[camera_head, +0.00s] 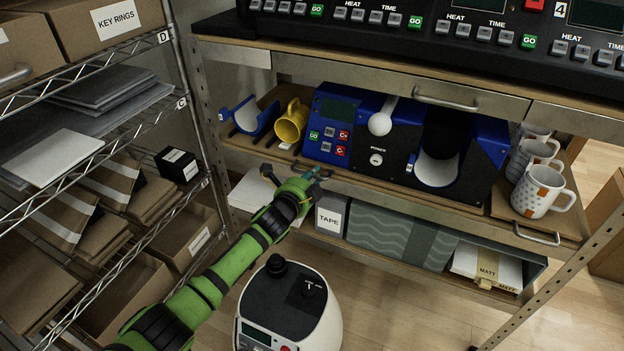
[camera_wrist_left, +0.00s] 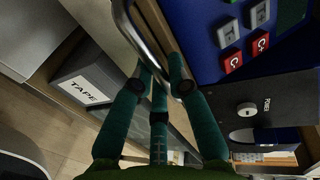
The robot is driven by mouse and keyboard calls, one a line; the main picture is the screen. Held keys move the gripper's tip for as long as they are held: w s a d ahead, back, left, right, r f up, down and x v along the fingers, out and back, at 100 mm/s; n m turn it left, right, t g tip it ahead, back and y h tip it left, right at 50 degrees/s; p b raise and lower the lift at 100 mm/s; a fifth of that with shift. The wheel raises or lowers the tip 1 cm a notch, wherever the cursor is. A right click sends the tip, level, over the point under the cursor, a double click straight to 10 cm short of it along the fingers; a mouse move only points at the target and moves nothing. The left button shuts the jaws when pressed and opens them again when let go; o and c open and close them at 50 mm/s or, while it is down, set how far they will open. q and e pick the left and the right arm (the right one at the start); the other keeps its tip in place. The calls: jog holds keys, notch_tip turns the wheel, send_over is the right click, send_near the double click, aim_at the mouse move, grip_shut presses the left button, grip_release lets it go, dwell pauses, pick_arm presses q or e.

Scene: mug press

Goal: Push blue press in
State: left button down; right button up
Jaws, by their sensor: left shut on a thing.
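The blue press (camera_head: 345,117) stands on a wooden pull-out tray (camera_head: 390,184) under the metal drawers. It has a button panel, a white ball knob (camera_head: 380,124) and a curved white pad (camera_head: 437,171) at its right. The wrist view shows its panel corner (camera_wrist_left: 205,40) and power keyhole (camera_wrist_left: 246,109) close by. My left gripper (camera_head: 314,173) is at the tray's front edge, below the press panel. In the wrist view its fingers (camera_wrist_left: 160,88) are shut around a curved metal handle (camera_wrist_left: 127,28). The handle is mostly hidden in the head view. My right gripper is not in view.
A TAPE box (camera_head: 331,216) is below. A wire rack (camera_head: 184,103) stands left.

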pick_arm(q)
jog(key=shift+w+r, duration=0.15)
jog(key=shift+r, duration=0.15)
jog(key=c, duration=1.4)
grip_release()
jog(key=shift+c, duration=0.2)
jog(key=shift+o, duration=1.3)
jog(key=shift+w+d+f, duration=0.1)
jog(key=shift+f, duration=0.1)
jog(key=v, duration=1.2)
